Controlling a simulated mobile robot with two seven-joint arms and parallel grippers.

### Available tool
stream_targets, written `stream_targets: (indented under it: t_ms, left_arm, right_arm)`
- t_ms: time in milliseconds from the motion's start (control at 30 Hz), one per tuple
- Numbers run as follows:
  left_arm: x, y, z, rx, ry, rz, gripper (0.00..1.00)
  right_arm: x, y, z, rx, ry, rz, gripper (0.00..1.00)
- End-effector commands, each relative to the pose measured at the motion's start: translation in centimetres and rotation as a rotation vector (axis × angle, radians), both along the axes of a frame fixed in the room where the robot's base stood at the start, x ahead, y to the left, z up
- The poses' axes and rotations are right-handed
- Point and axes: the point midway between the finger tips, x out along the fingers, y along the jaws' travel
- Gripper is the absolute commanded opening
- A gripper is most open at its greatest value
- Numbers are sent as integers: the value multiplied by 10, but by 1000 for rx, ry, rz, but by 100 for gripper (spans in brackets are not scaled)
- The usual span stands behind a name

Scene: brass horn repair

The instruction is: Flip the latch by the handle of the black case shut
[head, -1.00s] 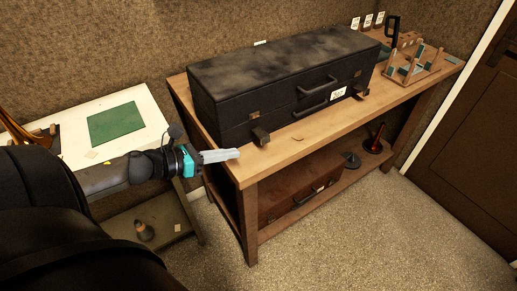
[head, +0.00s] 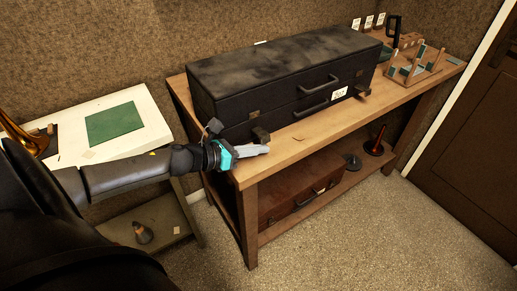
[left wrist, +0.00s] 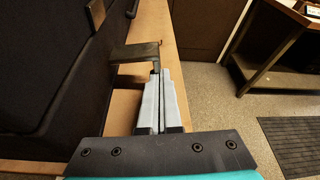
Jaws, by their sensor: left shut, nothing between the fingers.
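The black case (head: 285,80) lies closed-looking on the wooden bench, with two dark handles on its front, an upper one (head: 319,84) and a lower one (head: 311,109). A dark latch flap (head: 260,135) sticks out from the front near its left end; another latch (head: 363,91) sticks out near the right end. My left gripper (head: 264,149) is shut and empty, just in front of and below the left flap. In the left wrist view, the flap (left wrist: 134,52) lies just beyond the fingertips (left wrist: 160,72); I cannot tell whether they touch. My right gripper is out of view.
The wooden bench (head: 300,143) has a narrow bare strip before the case. A brown case (head: 300,185) lies on its lower shelf. A wooden rack (head: 420,68) stands at the bench's right end. A white table (head: 147,120) with a green mat (head: 115,123) stands left. The floor in front is clear.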

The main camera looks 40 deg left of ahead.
Motion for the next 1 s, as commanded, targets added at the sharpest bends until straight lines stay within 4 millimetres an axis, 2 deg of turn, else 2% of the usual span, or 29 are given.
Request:
stream_targets:
  t_ms: [467, 1000]
  left_arm:
    - [1, -1, 0, -6, 2, 0, 0]
    - [1, -2, 6, -96, 40, 0, 0]
  right_arm:
    - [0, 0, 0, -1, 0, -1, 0]
    - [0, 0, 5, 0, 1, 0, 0]
